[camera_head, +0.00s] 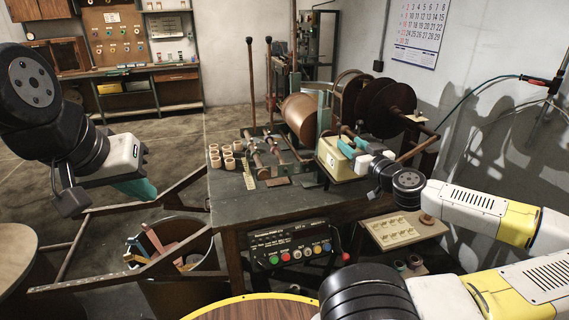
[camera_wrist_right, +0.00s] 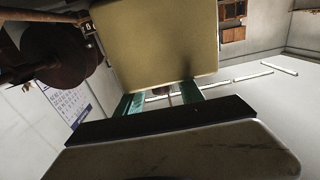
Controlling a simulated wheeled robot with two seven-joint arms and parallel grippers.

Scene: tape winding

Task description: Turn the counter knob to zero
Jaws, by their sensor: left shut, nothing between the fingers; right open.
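The counter (camera_head: 336,168) is a cream box on the right part of the winding machine's table. It fills the upper middle of the right wrist view (camera_wrist_right: 165,45). A small display shows on its side, too small to read surely. My right gripper (camera_head: 352,147) is at the counter's right side. In the right wrist view my right gripper (camera_wrist_right: 170,97) has its teal fingers apart, with a small dark and metallic part between them, partly hidden by the box edge. I cannot tell whether that is the knob or whether the fingers touch it. My left gripper (camera_head: 135,188) is shut and empty, off the table's left side.
Several tape rolls (camera_head: 228,163) stand on the table's left part. A control panel (camera_head: 292,248) with coloured buttons is at the table front. Large brown reels (camera_head: 385,106) stand behind the counter. A bin (camera_head: 170,245) stands at the left on the floor.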

